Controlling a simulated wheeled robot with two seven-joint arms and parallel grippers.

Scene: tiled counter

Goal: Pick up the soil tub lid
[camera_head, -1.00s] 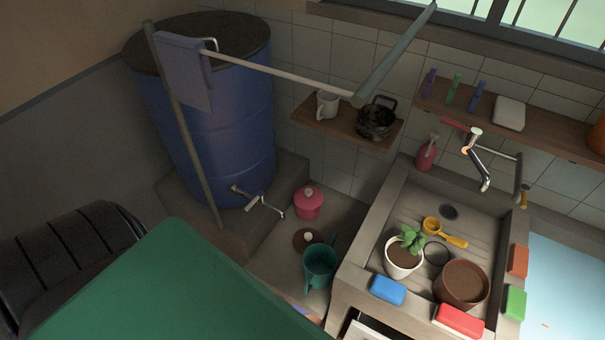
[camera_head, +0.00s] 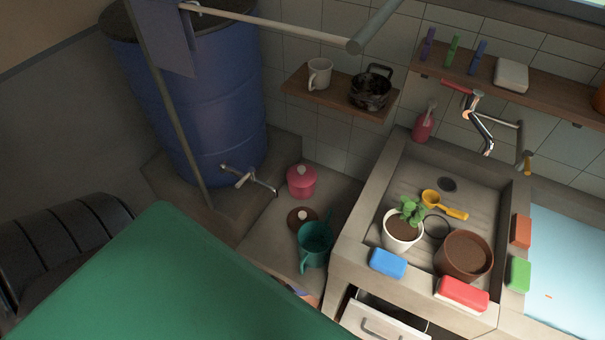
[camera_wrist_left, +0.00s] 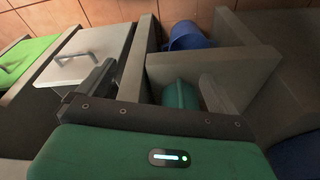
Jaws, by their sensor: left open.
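A flat, round brown lid with a pale knob (camera_head: 302,217) lies on the low ledge in the head view, which I take to be the soil tub lid. It sits between the pink lidded pot (camera_head: 301,182) and the teal watering can (camera_head: 314,250). A brown tub filled with soil (camera_head: 463,256) stands uncovered in the sink. My left gripper (camera_wrist_left: 160,92) shows in the left wrist view with its fingers wide apart and nothing between them. It is not visible in the head view. The lid cannot be made out in the wrist view. My right gripper is not in view.
A potted plant (camera_head: 403,228) and yellow scoop (camera_head: 444,205) are in the sink. Blue (camera_head: 388,263) and red (camera_head: 462,293) sponges lie on its front edge, above an open drawer (camera_head: 382,322). A blue barrel with a tap (camera_head: 205,110) stands left of the ledge.

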